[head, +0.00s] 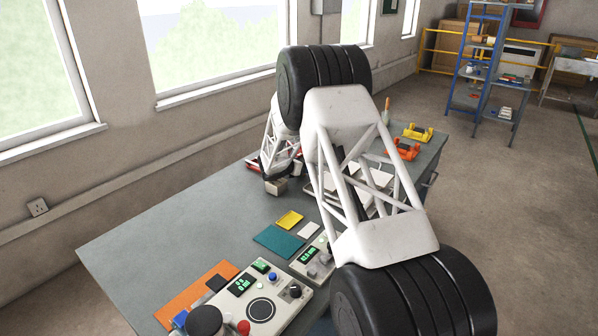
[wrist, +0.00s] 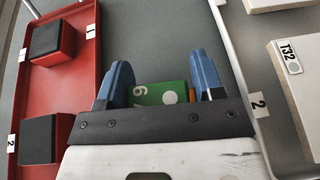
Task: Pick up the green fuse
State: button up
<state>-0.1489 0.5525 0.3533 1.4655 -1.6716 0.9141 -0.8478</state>
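The green fuse (wrist: 160,94) shows in the wrist view as a green block with white markings and a pale round spot. A small orange part shows at its right end. My gripper (wrist: 162,80) has two blue fingers standing wide apart, one on each side of the green block. I see no clear grip on it. The gripper's dark front edge hides the block's near part. In the head view my arm hides the green fuse, and the fingertips cannot be made out.
A red tray (wrist: 80,80) with two dark-topped red blocks lies left in the wrist view. A pale tile marked T32 (wrist: 300,90) lies right. In the head view, the grey table (head: 150,235) holds a teal mat (head: 279,241), a control box (head: 262,306) and orange holders (head: 402,148).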

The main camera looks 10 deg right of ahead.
jog(key=c, duration=0.4)
jog(key=shift+o, duration=0.2)
jog(key=shift+r, duration=0.15)
jog(key=shift+r, duration=1.45)
jog(key=shift+s+r, duration=0.2)
jog(key=shift+s, duration=0.05)
jog(key=s, duration=0.5)
jog(key=s+r, duration=0.1)
jog(key=s, duration=0.9)
jog(key=shift+s+d+r, duration=0.15)
jog(key=shift+s+r, duration=0.05)
jog(key=shift+s, duration=0.05)
